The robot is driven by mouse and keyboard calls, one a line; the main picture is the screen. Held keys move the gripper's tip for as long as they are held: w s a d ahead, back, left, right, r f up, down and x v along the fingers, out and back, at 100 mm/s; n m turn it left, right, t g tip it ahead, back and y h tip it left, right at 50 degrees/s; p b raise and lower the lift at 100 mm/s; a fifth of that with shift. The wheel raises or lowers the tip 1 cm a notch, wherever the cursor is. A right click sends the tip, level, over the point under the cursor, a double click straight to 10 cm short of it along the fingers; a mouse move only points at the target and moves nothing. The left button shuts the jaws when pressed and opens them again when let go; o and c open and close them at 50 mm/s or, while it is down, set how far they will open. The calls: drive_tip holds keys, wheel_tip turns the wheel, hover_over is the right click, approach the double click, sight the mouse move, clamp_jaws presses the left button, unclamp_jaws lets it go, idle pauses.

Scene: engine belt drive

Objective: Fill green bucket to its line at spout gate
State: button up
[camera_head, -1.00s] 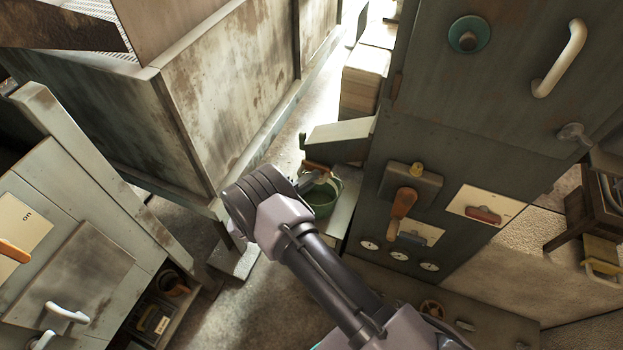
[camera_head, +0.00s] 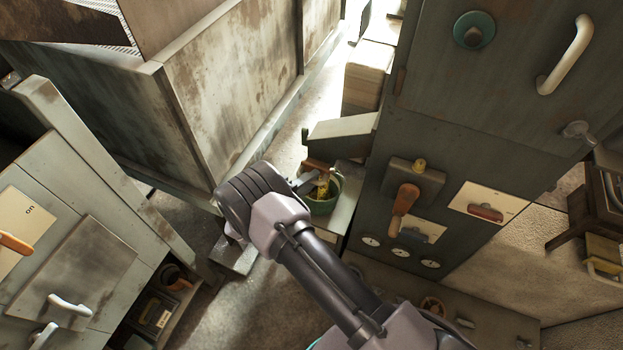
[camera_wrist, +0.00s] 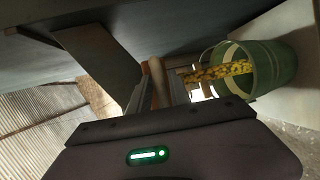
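The green bucket (camera_head: 333,206) stands upright on a ledge under the grey spout (camera_head: 342,128). In the wrist view the bucket (camera_wrist: 282,85) appears at the upper right. A stream of yellow grain (camera_wrist: 225,70) runs from the spout's mouth into it; the yellow also shows in the head view (camera_head: 323,188). My gripper (camera_head: 306,178) is at the spout gate, just left of the bucket. In the wrist view my gripper (camera_wrist: 156,92) has its fingers on both sides of the brown gate handle (camera_wrist: 158,72) and seems shut on it. The fill line and grain level cannot be made out.
A dark cabinet (camera_head: 450,120) with an orange lever (camera_head: 404,199), gauges and a white handle stands right of the spout. A rusty bin (camera_head: 228,95) stands behind left. A grey cabinet (camera_head: 80,250) is at the left. Bare floor lies between.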

drive_tip(key=p+v, duration=0.3)
drive_tip(key=v, duration=1.4)
drive_tip(key=shift+s+r, duration=0.15)
drive_tip(key=shift+r, duration=0.05)
